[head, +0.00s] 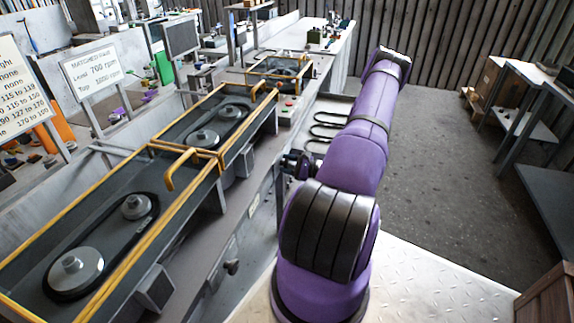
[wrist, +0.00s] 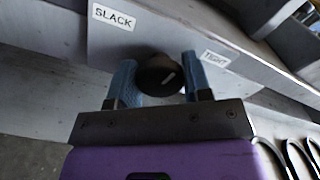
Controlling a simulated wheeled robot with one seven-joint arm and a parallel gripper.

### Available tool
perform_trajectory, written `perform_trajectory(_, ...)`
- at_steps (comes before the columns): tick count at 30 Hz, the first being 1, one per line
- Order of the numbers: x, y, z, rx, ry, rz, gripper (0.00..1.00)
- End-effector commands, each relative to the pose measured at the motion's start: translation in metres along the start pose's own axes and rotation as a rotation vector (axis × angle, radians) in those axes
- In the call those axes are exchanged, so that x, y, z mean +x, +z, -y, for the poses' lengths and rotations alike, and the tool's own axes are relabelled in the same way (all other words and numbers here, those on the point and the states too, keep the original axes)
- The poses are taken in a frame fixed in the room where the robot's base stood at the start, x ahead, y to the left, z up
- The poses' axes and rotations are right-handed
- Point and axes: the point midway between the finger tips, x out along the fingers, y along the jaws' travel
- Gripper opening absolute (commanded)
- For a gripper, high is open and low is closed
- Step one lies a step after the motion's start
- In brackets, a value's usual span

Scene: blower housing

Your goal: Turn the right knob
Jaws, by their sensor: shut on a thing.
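A round black knob (wrist: 158,75) with a short white mark sits on a grey panel in the wrist view. My gripper (wrist: 159,62) has its two blue fingers on either side of the knob and is shut on it. The panel carries a "SLACK" label (wrist: 113,17) at upper left and a "TIGHT" label (wrist: 216,59) to the right. The white mark points toward the right side. In the head view, another dark knob (head: 232,267) stands on the bench front, apart from my arm. The held knob is hidden in the head view.
Belt-and-pulley units with yellow-railed guards (head: 185,150) line the bench to the left. A sign (head: 92,70) reads "MATCHED PAIR", with 700 rpm and 1000 rpm lines. The floor (head: 440,150) at right is open.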

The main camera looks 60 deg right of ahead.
Motion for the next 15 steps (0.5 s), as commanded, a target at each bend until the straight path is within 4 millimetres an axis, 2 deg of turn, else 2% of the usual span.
perform_trajectory(7,-0.0013,-0.0008,-0.0005,-0.106,0.0,-0.003,0.22)
perform_trajectory(15,-0.0014,-0.0009,-0.0006,-0.145,0.0,-0.003,0.22)
